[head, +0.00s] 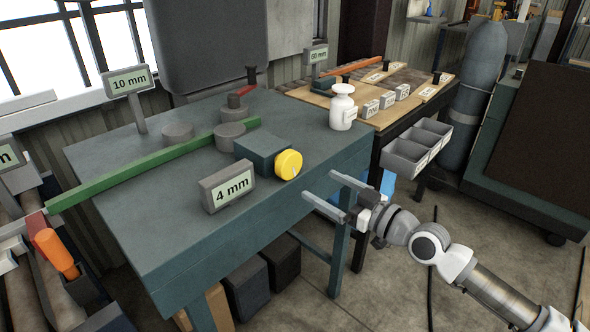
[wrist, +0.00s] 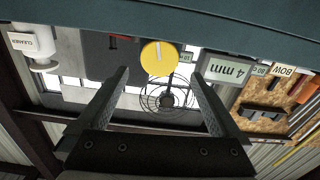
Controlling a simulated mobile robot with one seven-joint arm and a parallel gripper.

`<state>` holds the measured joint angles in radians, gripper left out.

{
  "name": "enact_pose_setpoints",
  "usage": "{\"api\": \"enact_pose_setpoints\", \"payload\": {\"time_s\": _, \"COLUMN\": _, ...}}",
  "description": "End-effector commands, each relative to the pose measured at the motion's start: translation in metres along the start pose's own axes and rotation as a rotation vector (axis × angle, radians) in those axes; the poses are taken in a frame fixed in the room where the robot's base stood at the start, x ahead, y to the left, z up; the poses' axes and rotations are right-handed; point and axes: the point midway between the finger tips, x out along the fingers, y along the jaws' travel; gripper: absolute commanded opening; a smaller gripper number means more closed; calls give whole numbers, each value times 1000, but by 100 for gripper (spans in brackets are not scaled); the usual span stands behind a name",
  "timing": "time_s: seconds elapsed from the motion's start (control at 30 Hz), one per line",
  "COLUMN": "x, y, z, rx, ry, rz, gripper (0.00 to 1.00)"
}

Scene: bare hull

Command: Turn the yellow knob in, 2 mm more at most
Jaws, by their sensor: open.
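The yellow knob (head: 289,164) sits on the right face of a dark teal block (head: 258,151) on the workbench, with a small pale mark on its face. A grey display reading 4 mm (head: 231,190) stands beside it. My gripper (head: 319,184) is open and empty, off the bench's front edge, its fingers pointing toward the knob with a gap between. In the wrist view the knob (wrist: 158,57) shows face-on, just beyond and between the two spread fingertips (wrist: 159,73). The fingers do not appear to touch it.
A long green bar (head: 150,166) lies across the teal bench (head: 190,225) near round grey posts (head: 229,137). A 10 mm display (head: 128,82) and a 60 mm display (head: 317,56) stand farther back. A white bottle (head: 342,108) stands behind the knob. Grey bins (head: 405,153) hang beyond.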

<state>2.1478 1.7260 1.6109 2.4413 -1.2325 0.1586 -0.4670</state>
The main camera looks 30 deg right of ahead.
Motion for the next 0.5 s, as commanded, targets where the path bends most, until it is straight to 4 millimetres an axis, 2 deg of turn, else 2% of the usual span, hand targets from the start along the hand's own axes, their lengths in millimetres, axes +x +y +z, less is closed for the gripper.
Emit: {"api": "enact_pose_setpoints", "payload": {"time_s": 0.5, "x": 38, "y": -1, "z": 0, "rx": -4, "ry": -2, "rz": -3, "gripper": 100}}
